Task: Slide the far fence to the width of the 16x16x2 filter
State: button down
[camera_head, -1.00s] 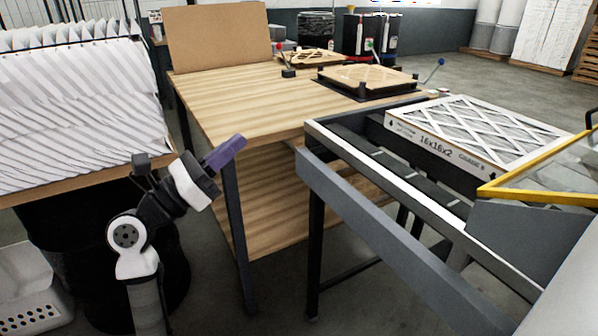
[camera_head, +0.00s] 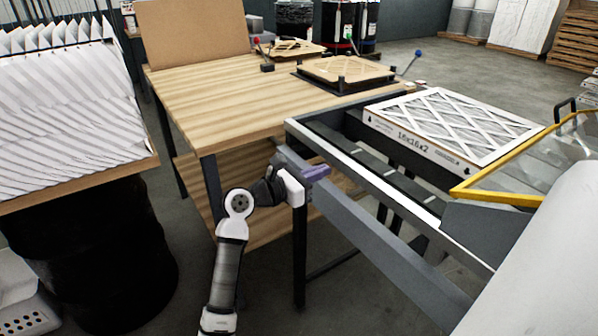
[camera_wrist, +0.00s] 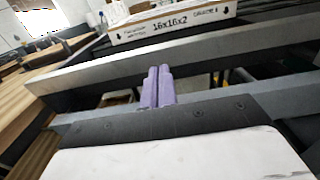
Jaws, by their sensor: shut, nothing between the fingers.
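The 16x16x2 filter (camera_head: 440,126) is a white cardboard-framed panel lying flat on a dark conveyor-like frame. Its labelled side also shows at the top of the wrist view (camera_wrist: 172,25). A light metal rail (camera_head: 372,178) runs along the frame, apart from the filter. A parallel grey bar (camera_head: 385,238) lies outside that rail; I cannot tell which of them is the far fence. My gripper (camera_head: 320,172) has purple fingers, shut and empty, at the grey bar's far end. In the wrist view the fingers (camera_wrist: 158,72) point towards the long rail (camera_wrist: 215,52); contact is unclear.
A wooden workbench (camera_head: 215,100) stands behind and left of my gripper. A stack of pleated white filter material (camera_head: 70,120) is at the left. A yellow-edged clear guard (camera_head: 520,158) covers the frame's right side.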

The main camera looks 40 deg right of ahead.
aim_at(364, 159)
jog(key=shift+s+d+p, duration=0.15)
jog(key=shift+d+p, duration=0.2)
jog(key=shift+d, duration=1)
jog(key=shift+d, duration=0.1)
jog(key=d, duration=0.4)
jog(key=s+d+b, duration=0.1)
jog(key=d, duration=0.7)
jog(key=shift+s, duration=0.2)
jog(key=shift+a+b, duration=0.1)
jog(key=shift+b, duration=0.2)
